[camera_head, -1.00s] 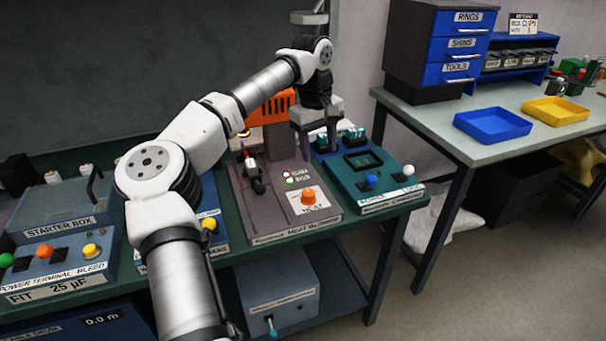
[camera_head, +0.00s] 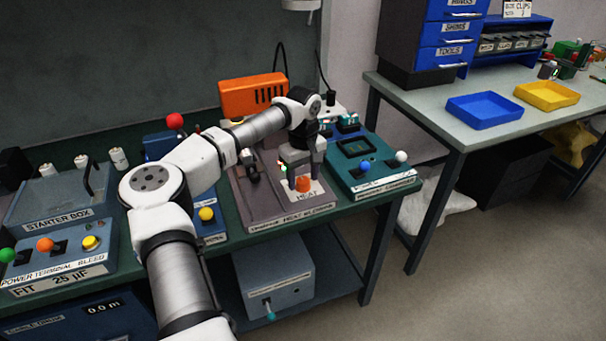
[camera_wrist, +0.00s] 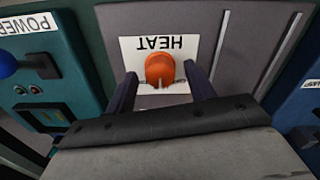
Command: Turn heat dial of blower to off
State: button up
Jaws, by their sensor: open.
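The orange heat dial (camera_head: 302,184) sits on a white label marked HEAT near the front of the grey blower panel (camera_head: 262,213). In the wrist view the dial (camera_wrist: 160,69) shows between the two fingers, with the label (camera_wrist: 126,46) upside down around it. My gripper (camera_head: 303,180) is open and points down at the dial, one finger on each side. In the wrist view the fingers of my gripper (camera_wrist: 163,88) stand apart from the dial, with a gap on both sides. The lower edge of the dial is close to the dark gripper body.
A teal power unit (camera_head: 372,172) with a blue and a white knob stands right of the panel. A black lever (camera_head: 253,172) rises left of the dial. The orange blower housing (camera_head: 253,95) is behind my arm. A blue box with a yellow knob (camera_head: 207,214) stands left.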

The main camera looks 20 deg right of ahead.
jog(key=shift+f, duration=0.15)
jog(key=c, duration=1)
jog(key=shift+n, duration=0.3)
jog(key=n+b, duration=0.1)
jog(key=n, duration=0.3)
jog(key=shift+w+n+b, duration=0.1)
jog(key=shift+n+b, duration=0.35)
jog(key=shift+n, duration=1.75)
